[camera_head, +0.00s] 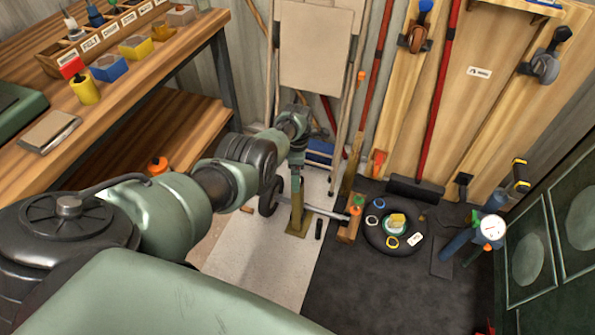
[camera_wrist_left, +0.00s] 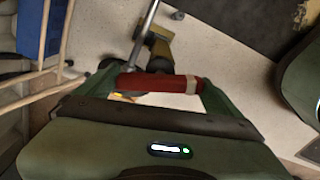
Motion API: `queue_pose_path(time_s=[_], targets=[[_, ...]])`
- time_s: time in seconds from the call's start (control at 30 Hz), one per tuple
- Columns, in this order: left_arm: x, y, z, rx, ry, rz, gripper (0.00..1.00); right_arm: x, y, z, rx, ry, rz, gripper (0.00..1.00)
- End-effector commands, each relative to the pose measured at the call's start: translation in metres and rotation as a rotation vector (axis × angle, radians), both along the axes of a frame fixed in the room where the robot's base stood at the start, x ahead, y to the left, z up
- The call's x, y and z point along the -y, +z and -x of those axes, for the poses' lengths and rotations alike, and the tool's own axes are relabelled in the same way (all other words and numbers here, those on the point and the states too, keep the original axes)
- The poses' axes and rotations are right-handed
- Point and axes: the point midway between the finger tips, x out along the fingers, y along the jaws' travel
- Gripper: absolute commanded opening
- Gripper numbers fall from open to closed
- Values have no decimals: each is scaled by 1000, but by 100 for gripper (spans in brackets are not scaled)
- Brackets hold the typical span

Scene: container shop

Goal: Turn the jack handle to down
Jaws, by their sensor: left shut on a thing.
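My left gripper (camera_wrist_left: 158,88) is shut on the red grip of the jack handle (camera_wrist_left: 150,84), which lies crosswise between its two green fingers in the left wrist view. A pale band shows near the grip's right end. A grey metal rod (camera_wrist_left: 147,32) runs up from behind the grip, close to an olive-brass part of the jack (camera_wrist_left: 158,48). In the head view my left arm reaches down to the upright olive jack post (camera_head: 297,205), where the red grip is hidden. My right gripper is not in view.
A wooden workbench (camera_head: 150,85) stands at left, and a folded cart (camera_head: 315,50) leans at the back. A black tyre-like ring (camera_head: 376,236) lies on the dark mat (camera_head: 365,290) at right. A pressure gauge (camera_head: 493,227) stands near the green panel (camera_head: 545,235).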

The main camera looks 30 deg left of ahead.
Motion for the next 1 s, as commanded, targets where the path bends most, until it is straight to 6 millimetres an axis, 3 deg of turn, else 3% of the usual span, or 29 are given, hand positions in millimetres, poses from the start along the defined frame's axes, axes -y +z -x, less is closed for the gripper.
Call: queue_pose_path(time_s=[0.57, 1.0], targets=[[0, 0, 0, 1, 548, 0, 55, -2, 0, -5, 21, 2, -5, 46], [1, 0, -1, 2, 961, 2, 55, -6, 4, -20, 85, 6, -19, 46]])
